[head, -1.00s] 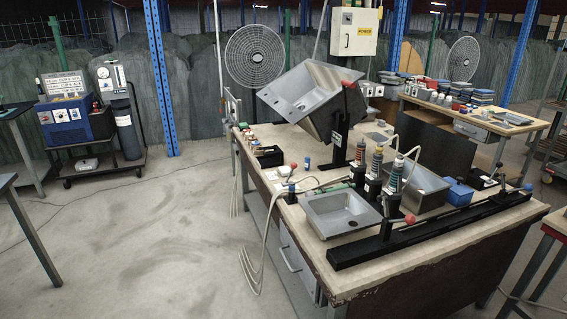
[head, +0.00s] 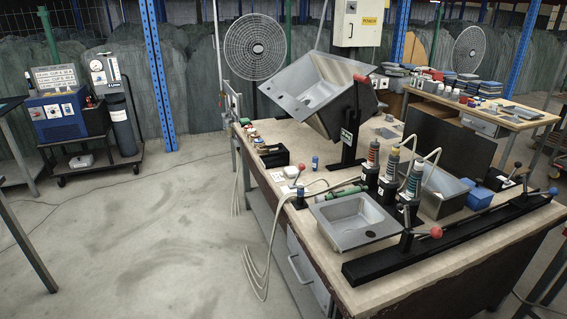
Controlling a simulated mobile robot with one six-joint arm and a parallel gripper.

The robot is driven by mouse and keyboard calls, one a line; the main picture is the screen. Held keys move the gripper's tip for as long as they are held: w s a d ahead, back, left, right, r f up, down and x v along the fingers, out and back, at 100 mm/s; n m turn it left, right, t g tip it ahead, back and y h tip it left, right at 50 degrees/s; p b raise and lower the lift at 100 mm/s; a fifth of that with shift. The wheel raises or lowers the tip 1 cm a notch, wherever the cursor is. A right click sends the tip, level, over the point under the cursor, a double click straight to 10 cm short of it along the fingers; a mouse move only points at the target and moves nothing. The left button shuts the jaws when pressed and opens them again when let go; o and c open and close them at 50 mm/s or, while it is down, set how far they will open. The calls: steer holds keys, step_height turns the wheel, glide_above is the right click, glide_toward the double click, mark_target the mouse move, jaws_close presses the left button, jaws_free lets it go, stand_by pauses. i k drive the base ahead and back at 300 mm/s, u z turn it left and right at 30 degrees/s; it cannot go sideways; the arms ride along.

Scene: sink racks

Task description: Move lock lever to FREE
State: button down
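My gripper is not in view. Several levers show on the workbench, and I cannot tell which is the lock lever, as no FREE marking is legible. One red-knobbed lever (head: 361,78) is on the black stand (head: 350,130) beside the tilted sink (head: 311,88); the stand has a small unreadable label. Another red-knobbed lever (head: 436,232) lies nearly flat over the near end of the long black rail (head: 470,232). A small lever (head: 301,168) rises at the bench's left side.
A grey sink (head: 352,218) lies flat on the workbench (head: 325,262). Several coiled-spring posts (head: 391,170) with hoses stand behind it, beside another basin (head: 440,190) and a blue box (head: 477,195). Hoses (head: 262,262) hang over the left edge. The floor (head: 150,230) left is mostly clear.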

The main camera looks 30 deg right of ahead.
mark_target(302, 167)
steer(key=u, duration=0.55)
steer(key=i, duration=1.75)
steer(key=z, duration=0.2)
steer(key=i, duration=0.8)
steer(key=z, duration=0.7)
steer(key=i, duration=0.55)
steer(key=z, duration=0.25)
